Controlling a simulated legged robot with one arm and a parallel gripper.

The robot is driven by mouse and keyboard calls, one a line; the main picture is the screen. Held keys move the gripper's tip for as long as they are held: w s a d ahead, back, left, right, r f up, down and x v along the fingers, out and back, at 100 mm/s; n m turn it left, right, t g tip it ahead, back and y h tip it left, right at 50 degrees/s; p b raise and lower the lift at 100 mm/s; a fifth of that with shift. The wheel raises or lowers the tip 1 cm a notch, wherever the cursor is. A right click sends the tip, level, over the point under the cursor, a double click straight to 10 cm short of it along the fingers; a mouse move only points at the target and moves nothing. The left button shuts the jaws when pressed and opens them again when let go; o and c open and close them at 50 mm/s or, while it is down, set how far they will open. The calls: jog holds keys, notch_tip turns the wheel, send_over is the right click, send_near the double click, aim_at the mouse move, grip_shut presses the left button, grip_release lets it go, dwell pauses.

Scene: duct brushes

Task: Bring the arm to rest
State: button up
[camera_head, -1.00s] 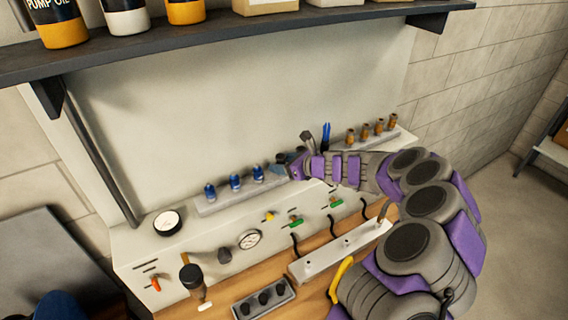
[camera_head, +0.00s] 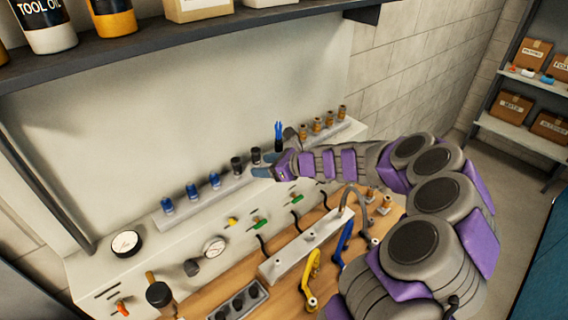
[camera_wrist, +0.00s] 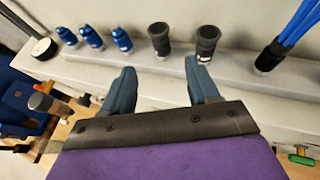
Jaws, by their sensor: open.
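My gripper (camera_head: 264,165) is at the end of my purple and grey arm, over the ledge of the console. In the wrist view my gripper (camera_wrist: 158,88) shows two blue-grey fingers spread apart with nothing between them. Two black holders (camera_wrist: 159,40) stand on the ledge just beyond the fingertips. A black holder with blue bristles (camera_head: 279,138) stands close by; it also shows at the right of the wrist view (camera_wrist: 277,50). Whether the fingers touch anything is not visible in the head view.
Blue fittings (camera_head: 191,190) stand on the ledge to the left, brass fittings (camera_head: 316,125) to the right. A shelf with bottles (camera_head: 200,40) overhangs the console. A yellow handle (camera_head: 312,267) and a blue handle (camera_head: 344,240) lie on the wooden bench. A rack with boxes (camera_head: 512,106) stands at right.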

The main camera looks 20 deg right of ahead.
jog(key=v, duration=0.7)
